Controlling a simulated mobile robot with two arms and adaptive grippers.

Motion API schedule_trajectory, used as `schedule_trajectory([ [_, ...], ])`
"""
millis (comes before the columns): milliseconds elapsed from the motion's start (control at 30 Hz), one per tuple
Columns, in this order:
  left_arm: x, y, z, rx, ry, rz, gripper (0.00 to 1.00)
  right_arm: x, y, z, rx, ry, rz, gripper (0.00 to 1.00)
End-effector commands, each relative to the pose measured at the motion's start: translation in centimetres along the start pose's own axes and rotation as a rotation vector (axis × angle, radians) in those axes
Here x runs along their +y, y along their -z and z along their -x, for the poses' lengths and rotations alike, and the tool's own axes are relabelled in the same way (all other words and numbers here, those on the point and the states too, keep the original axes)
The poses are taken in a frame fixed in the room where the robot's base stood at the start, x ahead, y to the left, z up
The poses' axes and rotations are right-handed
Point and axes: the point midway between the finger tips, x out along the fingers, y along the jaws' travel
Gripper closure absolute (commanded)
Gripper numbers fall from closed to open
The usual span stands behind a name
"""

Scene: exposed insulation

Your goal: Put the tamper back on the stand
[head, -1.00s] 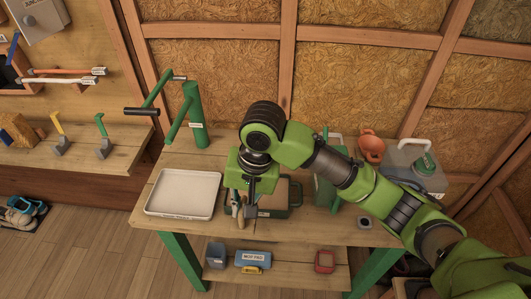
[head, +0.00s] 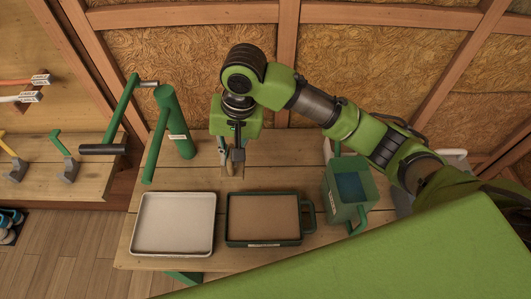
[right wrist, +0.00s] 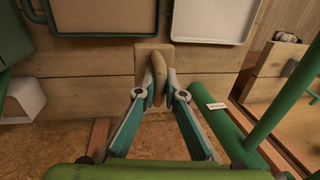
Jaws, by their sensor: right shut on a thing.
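My right gripper (head: 233,166) is above the back of the workbench, behind the two trays. In the right wrist view my right gripper (right wrist: 160,78) is shut on a rounded tan wooden piece, which looks like the tamper (right wrist: 159,66). A pale rectangular wooden block (right wrist: 146,62) shows right beside or under it. I cannot tell whether this block is the stand or part of the tamper, nor whether they touch. In the head view the fingers partly hide the brown wood between them. My left gripper is not in view.
A white tray (head: 137,224) and a green-rimmed tray (head: 229,240) lie in front. A green lever device (head: 176,125) with a black handle stands left, close to the gripper. A green can (head: 348,187) stands right. A large green surface covers the lower right.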

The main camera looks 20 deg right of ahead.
Motion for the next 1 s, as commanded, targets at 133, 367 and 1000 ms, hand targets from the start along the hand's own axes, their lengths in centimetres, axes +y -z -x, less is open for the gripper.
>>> schedule_trajectory([
  [133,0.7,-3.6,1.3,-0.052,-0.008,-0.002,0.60,3.5,2.5,-0.8,-0.001,-0.006,-0.009,1.00],
  [367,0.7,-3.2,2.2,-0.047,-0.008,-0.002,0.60,7.8,5.3,-3.6,-0.003,-0.005,-0.007,1.00],
  [1000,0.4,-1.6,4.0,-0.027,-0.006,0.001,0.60,11.4,7.3,-9.8,0.000,-0.002,-0.001,1.00],
])
